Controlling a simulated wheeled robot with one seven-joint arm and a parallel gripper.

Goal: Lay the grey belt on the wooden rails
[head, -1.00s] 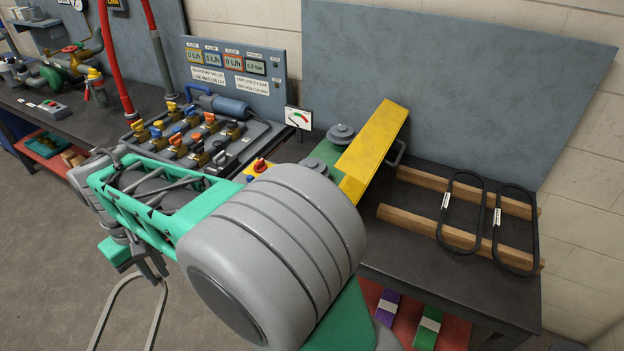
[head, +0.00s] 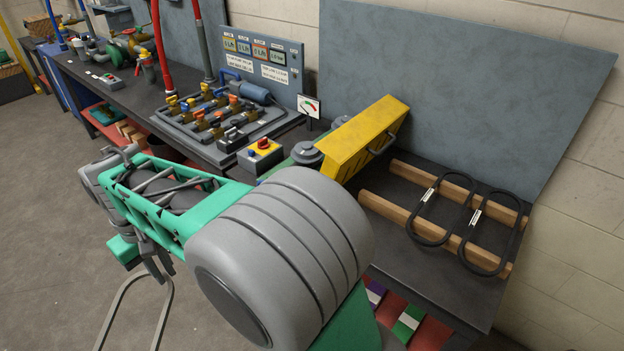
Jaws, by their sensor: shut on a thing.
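The grey belt (head: 164,305) hangs as a long loop at the lower left, its lower part cut off by the frame edge. My gripper (head: 158,272) is shut on the belt's upper end and holds it clear of the bench, over the floor. Two wooden rails lie parallel on the right end of the bench: a back rail (head: 408,175) and a front rail (head: 383,212). Two black belts with white tags, a left one (head: 418,228) and a right one (head: 484,262), lie side by side across both rails.
A yellow guard (head: 365,135) with a handle stands left of the rails. A grey panel (head: 450,90) rises behind them. Valves, a yellow switch box (head: 260,157) and a gauge (head: 309,106) crowd the bench further left. The rails' left stretch is bare.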

